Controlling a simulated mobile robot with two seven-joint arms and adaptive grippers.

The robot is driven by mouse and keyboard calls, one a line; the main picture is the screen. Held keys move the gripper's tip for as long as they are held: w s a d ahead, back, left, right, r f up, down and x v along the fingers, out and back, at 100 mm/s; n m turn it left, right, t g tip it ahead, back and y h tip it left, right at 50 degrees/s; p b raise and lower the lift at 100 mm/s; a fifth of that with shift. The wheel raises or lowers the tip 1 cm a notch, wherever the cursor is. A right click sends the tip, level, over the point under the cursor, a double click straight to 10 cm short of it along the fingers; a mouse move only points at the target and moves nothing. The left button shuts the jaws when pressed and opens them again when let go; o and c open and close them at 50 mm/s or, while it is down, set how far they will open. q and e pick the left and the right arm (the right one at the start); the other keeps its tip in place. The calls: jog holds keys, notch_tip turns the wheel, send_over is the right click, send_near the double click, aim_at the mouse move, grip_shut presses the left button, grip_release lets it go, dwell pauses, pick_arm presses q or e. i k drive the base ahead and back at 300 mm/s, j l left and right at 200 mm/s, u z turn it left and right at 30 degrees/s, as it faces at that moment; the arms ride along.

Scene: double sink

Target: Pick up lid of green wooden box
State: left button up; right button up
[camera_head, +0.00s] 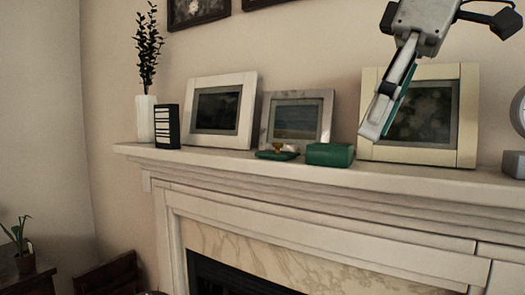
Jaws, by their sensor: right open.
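A small green box (330,154) sits on the mantel shelf in front of the picture frames. Just left of it lies a low, flat green piece (277,155) with a brownish knob-like bit and something white on it; I cannot tell for sure if it is the lid. My right gripper (378,133) comes down from the upper right, open and empty, its fingers pointing down in front of the large cream frame. It is up and to the right of the green box, apart from it in the picture. My left gripper is not in view.
The mantel shelf (235,161) holds a white vase (146,118) with a plant, a black-and-white block (167,127), a white frame (220,110), a grey frame (297,119) and a cream frame (467,115). A round object (519,112) stands at the right edge.

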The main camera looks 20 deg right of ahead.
aim_at(277, 155)
jog(key=i, duration=0.95)
